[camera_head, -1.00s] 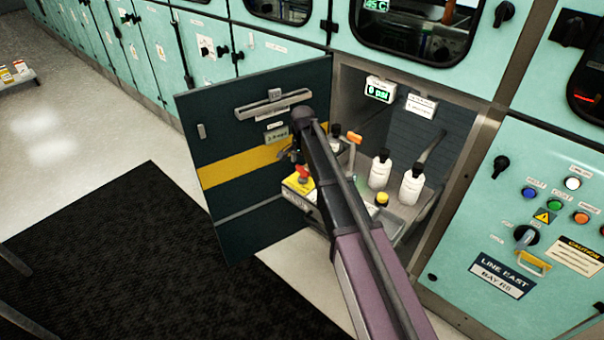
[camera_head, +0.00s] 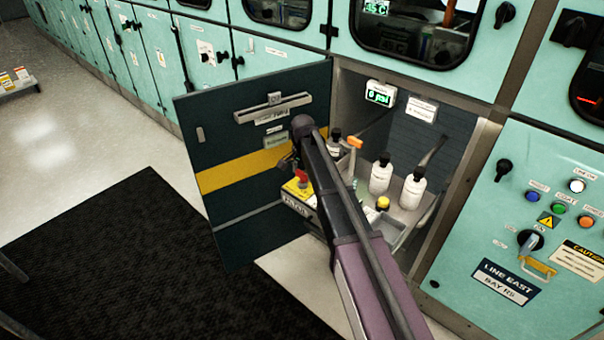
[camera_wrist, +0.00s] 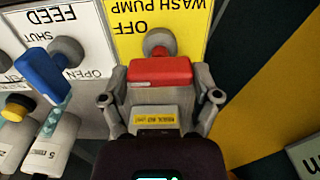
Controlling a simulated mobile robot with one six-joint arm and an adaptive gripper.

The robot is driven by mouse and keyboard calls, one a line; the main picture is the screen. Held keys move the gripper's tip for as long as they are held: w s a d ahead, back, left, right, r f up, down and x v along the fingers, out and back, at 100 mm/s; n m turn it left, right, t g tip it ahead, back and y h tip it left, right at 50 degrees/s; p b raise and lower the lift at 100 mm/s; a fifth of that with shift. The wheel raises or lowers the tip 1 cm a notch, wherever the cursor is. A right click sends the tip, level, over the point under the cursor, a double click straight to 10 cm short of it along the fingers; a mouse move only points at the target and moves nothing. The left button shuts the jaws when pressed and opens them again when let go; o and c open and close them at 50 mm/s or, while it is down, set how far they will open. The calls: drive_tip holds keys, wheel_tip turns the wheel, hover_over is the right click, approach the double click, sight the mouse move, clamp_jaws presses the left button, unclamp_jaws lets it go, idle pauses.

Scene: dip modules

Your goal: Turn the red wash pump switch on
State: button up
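The red wash pump switch (camera_wrist: 160,71) has a red handle on a round grey stem, on a yellow plate (camera_wrist: 190,25) lettered WASH PUMP and OFF, upside down in the wrist view. The handle lies crosswise, below the OFF lettering in the picture. My gripper (camera_wrist: 161,76) is open, with one finger on each side of the red handle. The gaps are very small, and I cannot tell whether the fingers touch it. In the head view the red switch (camera_head: 302,176) shows small at the drawer's front left, with my gripper mostly hidden behind my arm.
A blue-handled FEED valve (camera_wrist: 44,76) and bottles (camera_wrist: 50,145) stand close left of my gripper. An open dark door (camera_head: 240,215) with a yellow stripe is on the other side. White bottles (camera_head: 381,178) stand in the pulled-out tray. A control panel (camera_head: 470,235) is at right.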

drive_tip(key=shift+a, duration=0.15)
drive_tip(key=shift+n, duration=0.3)
drive_tip(key=n, duration=0.3)
drive_tip(key=shift+n, duration=0.4)
drive_tip(key=n, duration=0.4)
drive_tip(key=shift+n, duration=0.3)
drive_tip(key=n, duration=0.4)
drive_tip(key=shift+n, duration=2.5)
